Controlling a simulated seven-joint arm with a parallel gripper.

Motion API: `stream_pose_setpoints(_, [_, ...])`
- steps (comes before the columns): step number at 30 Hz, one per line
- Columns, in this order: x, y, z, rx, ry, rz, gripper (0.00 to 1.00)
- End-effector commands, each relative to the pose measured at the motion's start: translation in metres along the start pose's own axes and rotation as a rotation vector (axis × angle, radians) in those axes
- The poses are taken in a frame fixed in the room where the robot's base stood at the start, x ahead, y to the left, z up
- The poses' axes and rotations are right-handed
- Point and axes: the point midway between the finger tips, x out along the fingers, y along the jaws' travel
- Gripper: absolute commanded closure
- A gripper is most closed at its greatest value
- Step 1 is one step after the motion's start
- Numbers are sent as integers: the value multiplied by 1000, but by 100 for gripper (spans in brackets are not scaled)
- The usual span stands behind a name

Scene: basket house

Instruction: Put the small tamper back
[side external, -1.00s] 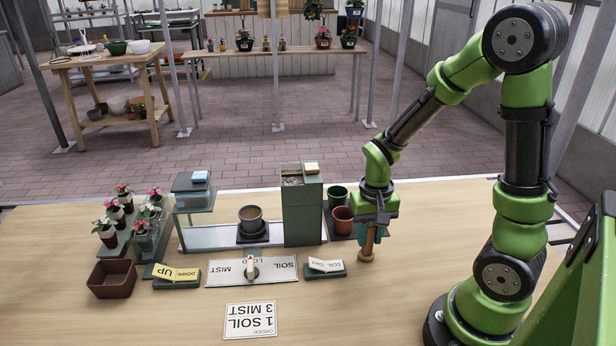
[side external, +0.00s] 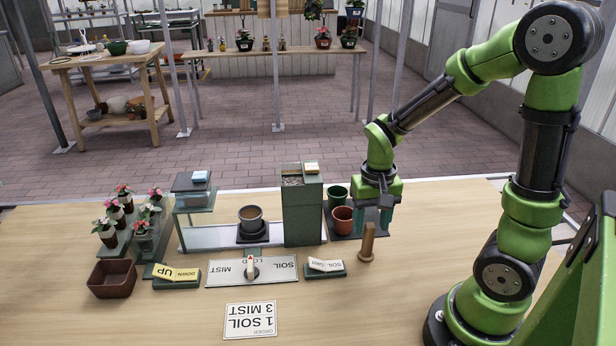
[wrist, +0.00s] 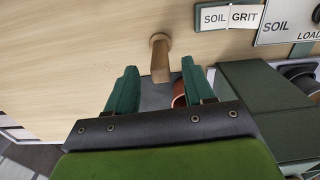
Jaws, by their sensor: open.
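The small wooden tamper (side external: 367,242) stands upright on the table, its wider end down, to the right of the soil-grit sign. It also shows in the wrist view (wrist: 160,58), ahead of the fingers and apart from them. My gripper (side external: 379,219) is open and empty, behind and a little above the tamper in the side view. In the wrist view my gripper's two green fingers (wrist: 158,82) are spread wide, with the tamper's handle lying between their lines.
A dark mat with a terracotta pot (side external: 342,220) and a green pot (side external: 337,195) lies left of my gripper. The tall green soil box (side external: 303,212) stands further left. A soil-grit sign (side external: 325,266) is in front. The table's front right is clear.

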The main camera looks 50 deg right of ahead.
Motion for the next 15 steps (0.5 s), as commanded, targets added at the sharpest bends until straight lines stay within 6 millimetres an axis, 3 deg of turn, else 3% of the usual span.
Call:
stream_pose_setpoints(6, [-49,-1,-1,0,6,-4,47])
stream_pose_setpoints(15, [-83,-2,2,-8,10,-12,47])
